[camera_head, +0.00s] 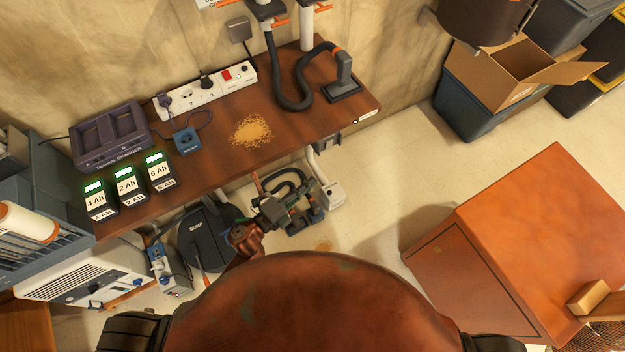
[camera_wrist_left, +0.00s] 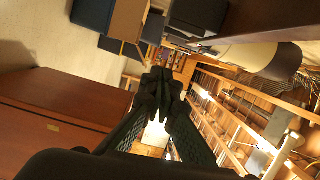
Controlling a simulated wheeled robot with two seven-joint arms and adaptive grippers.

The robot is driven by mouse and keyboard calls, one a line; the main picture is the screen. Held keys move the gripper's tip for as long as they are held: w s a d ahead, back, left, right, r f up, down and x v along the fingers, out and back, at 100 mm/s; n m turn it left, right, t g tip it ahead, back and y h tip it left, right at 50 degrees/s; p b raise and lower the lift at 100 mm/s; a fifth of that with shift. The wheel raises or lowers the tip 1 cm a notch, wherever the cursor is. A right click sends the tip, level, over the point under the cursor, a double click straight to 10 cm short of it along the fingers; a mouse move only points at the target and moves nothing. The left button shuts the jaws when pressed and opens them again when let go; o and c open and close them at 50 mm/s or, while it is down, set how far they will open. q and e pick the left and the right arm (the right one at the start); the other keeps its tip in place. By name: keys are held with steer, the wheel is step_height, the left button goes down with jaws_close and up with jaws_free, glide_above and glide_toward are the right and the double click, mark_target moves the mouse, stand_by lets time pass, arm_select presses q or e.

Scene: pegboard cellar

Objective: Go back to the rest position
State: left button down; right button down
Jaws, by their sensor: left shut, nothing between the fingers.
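My left gripper (camera_head: 312,214) is dark and hangs over the floor just in front of the workbench (camera_head: 215,165), at the end of my reddish arm. In the left wrist view its two fingers (camera_wrist_left: 158,82) meet at the tips with nothing between them. No object is in its grasp. My right gripper is not in the head view.
On the bench are a dark twin charger (camera_head: 110,137), several labelled batteries (camera_head: 128,189), a white power strip (camera_head: 205,92), a sawdust pile (camera_head: 251,131) and a hose nozzle (camera_head: 343,86). A reddish cabinet (camera_head: 520,235) stands right. Pale floor (camera_head: 390,185) lies clear between.

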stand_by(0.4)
